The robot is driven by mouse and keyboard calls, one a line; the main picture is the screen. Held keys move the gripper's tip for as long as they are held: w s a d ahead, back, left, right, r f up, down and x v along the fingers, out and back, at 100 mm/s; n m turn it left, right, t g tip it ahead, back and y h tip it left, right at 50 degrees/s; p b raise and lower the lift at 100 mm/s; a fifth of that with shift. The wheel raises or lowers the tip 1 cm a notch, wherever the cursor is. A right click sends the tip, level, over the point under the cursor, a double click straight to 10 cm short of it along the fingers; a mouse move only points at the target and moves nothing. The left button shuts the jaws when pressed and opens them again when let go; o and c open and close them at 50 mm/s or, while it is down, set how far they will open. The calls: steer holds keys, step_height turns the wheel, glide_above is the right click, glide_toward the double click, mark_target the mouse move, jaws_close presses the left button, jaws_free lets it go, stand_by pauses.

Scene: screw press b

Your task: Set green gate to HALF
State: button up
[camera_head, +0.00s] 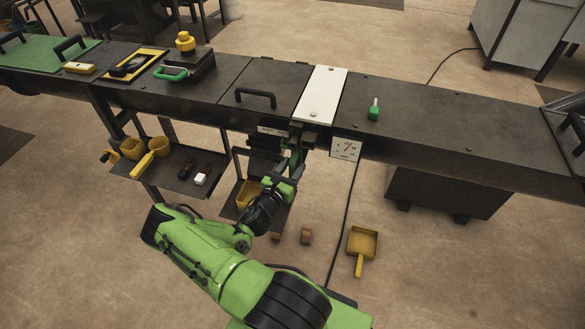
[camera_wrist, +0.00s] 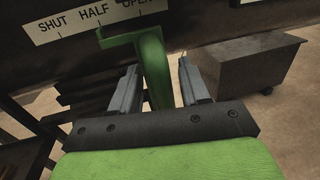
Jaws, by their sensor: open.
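The green gate handle (camera_wrist: 152,62) is in the upper middle of the wrist view, below a white label (camera_wrist: 92,18) reading SHUT, HALF and OPEN. A thin green arm reaches left from its top and ends just below the HALF mark. The thicker curved part hangs below the OPEN end. My gripper (camera_wrist: 157,68) is open, with one finger on each side of this part. I cannot tell whether either finger touches it. In the head view my gripper (camera_head: 293,160) is under the bench front, and the handle is mostly hidden.
A dark bench (camera_head: 440,125) runs across above my gripper. A lower shelf (camera_head: 180,170) with yellow containers is at left. A dark cabinet (camera_wrist: 245,68) stands at right in the wrist view. A yellow dustpan (camera_head: 362,243) lies on the floor.

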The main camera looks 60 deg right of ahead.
steer(key=a+p, duration=0.2)
steer(key=a, duration=1.3)
steer(key=shift+w+a, duration=0.3)
steer(key=shift+a, duration=0.1)
steer(key=shift+r, duration=0.1)
